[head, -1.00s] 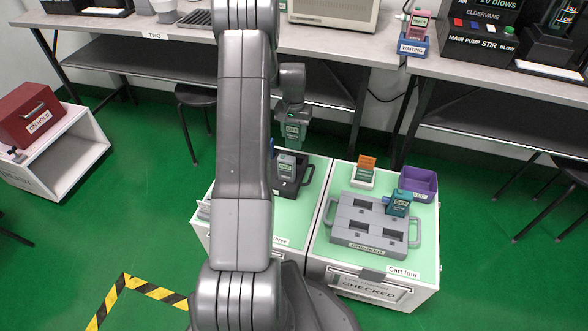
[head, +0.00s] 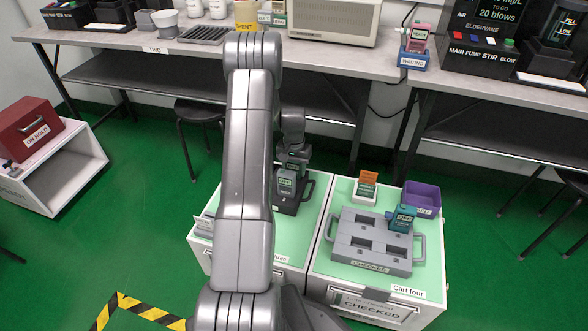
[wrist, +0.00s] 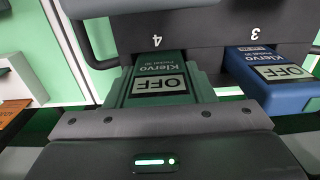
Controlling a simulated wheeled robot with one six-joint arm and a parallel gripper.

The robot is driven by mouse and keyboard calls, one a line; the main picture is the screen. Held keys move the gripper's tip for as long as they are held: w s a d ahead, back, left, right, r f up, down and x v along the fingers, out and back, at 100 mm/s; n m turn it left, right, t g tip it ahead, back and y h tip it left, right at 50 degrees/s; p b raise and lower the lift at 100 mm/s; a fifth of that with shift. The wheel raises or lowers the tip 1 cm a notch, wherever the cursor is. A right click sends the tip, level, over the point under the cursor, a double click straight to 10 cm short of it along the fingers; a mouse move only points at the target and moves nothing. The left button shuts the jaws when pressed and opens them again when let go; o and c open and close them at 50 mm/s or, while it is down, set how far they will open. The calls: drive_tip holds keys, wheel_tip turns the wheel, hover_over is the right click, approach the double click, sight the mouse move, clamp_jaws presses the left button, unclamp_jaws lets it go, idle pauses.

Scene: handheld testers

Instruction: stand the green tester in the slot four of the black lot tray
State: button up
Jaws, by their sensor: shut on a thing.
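My gripper (head: 295,152) is shut on the green tester (wrist: 160,85), low over the back of the black lot tray (head: 307,189) on the left cart. In the wrist view the tester's OFF screen faces me, and it is at the tray's number 4 (wrist: 157,41). Whether its foot is seated in the slot is hidden. A blue tester (wrist: 272,78) stands beside it at number 3. In the head view a grey tester (head: 286,182) stands in the tray in front and partly hides the green one.
The right cart holds a grey CHECKED tray (head: 370,262) with a teal tester (head: 402,218), a purple bin (head: 421,199) and a white holder (head: 364,196) with an orange-topped item. A bench (head: 330,62) runs behind. My arm hides part of the left cart.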

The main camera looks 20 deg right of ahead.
drive_tip(key=shift+f, duration=0.15)
drive_tip(key=o, duration=1)
drive_tip(key=shift+o, duration=0.2)
wheel_tip(320, 180, up, 12)
drive_tip(key=p, duration=0.4)
drive_tip(key=shift+r, duration=0.2)
drive_tip(key=shift+f, duration=0.15)
wheel_tip(320, 180, down, 12)
drive_tip(key=b, duration=0.4)
drive_tip(key=shift+r+p, duration=0.6)
drive_tip(key=shift+r, duration=1.25)
